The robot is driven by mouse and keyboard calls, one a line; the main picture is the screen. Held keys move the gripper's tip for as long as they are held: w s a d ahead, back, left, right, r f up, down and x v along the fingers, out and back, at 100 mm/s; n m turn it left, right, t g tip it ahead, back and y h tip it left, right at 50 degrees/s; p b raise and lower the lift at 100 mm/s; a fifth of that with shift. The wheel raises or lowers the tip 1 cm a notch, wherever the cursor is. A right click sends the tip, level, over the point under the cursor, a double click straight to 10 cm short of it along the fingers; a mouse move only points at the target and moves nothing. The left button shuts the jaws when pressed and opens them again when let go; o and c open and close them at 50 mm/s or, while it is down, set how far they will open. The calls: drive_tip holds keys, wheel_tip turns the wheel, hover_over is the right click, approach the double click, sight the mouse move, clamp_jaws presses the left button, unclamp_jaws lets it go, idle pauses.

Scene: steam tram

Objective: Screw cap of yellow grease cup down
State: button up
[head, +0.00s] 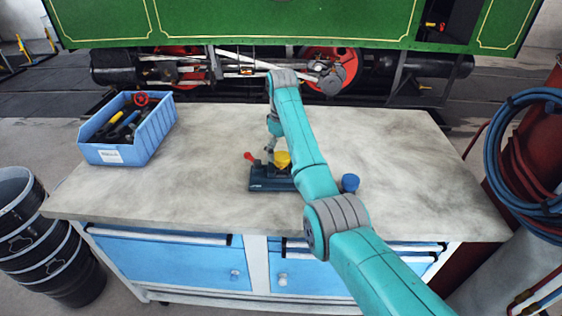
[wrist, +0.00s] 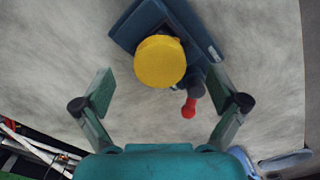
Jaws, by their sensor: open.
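The yellow grease cup cap (head: 282,159) sits on top of a dark blue block-like fixture (head: 262,184) on the workbench. In the wrist view the yellow cap (wrist: 159,61) is a round disc seen from above, over the fixture (wrist: 140,22). A red-tipped lever (head: 250,157) sticks out of the fixture; its red knob (wrist: 189,108) shows below and right of the cap in the wrist view. My gripper (wrist: 164,95) is open and empty, its fingers spread wide on either side and short of the cap. In the head view my arm partly hides the fixture's right side.
A blue cup-like piece (head: 350,183) stands right of the fixture, beside my arm. A blue bin (head: 133,135) of tools with a red handwheel is at the bench's left. The grey bench top (head: 405,160) is otherwise clear. The green steam tram (head: 270,22) stands behind.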

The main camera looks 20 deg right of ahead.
sight(282, 156)
drive_tip(key=shift+r, duration=1.9)
